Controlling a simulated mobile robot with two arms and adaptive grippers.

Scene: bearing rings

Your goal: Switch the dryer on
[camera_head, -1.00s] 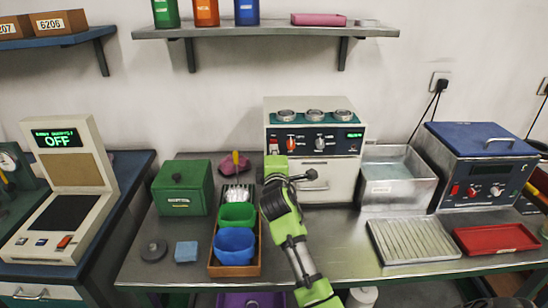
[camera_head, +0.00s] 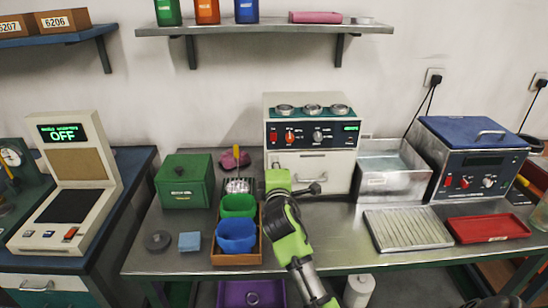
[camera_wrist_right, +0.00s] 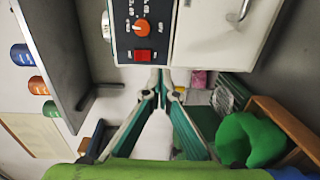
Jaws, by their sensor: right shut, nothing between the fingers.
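The white machine that looks like the dryer (camera_head: 318,173) stands at the back middle of the steel bench, with rings on its top. Its dark front panel carries a red switch (camera_head: 273,137), an orange knob (camera_head: 290,137), a grey knob and a lit green display (camera_head: 350,128). The wrist view shows the red switch (camera_wrist_right: 143,55) and orange knob (camera_wrist_right: 142,27) close up. My right gripper (camera_head: 277,172) is at the machine's lower left front, below the switch. In the wrist view its fingertips (camera_wrist_right: 160,76) are together and empty, near the switch; contact is unclear.
An orange-brown tray with green and blue cups (camera_head: 237,235) stands left of my right arm. A green box (camera_head: 185,182) is farther left. A metal basin (camera_head: 390,170) and a blue-lidded unit (camera_head: 475,158) stand right. A shelf (camera_head: 265,30) hangs above.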

